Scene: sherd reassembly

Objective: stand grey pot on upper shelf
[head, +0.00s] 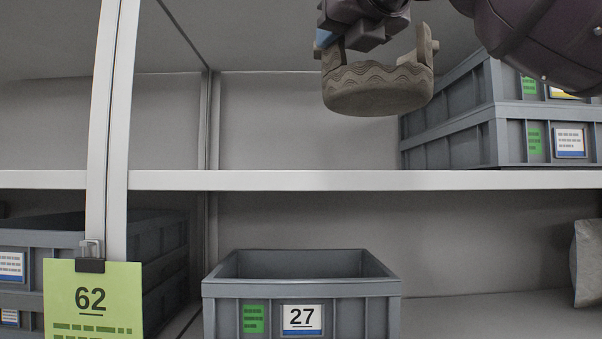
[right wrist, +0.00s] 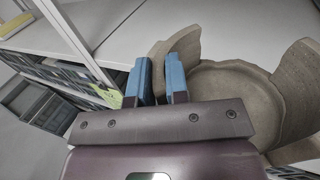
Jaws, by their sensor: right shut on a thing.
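The grey pot (head: 377,92) has a wavy band around it and a broken, uneven rim with raised wall pieces. It hangs roughly upright in the air above the upper shelf (head: 350,180), its base clear of the board. My right gripper (head: 343,42) comes from above and is shut on the pot's wall at the left side. In the right wrist view, the blue-padded fingers (right wrist: 159,80) are at a raised wall piece, and the pot's hollow inside (right wrist: 235,95) shows to the right. My left gripper is not in view.
Two stacked grey crates (head: 455,140) stand on the upper shelf to the right, close to the pot. The shelf left of them is bare up to the white post (head: 112,120). A green tag 62 (head: 92,300) hangs there. Crate 27 (head: 300,290) is below.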

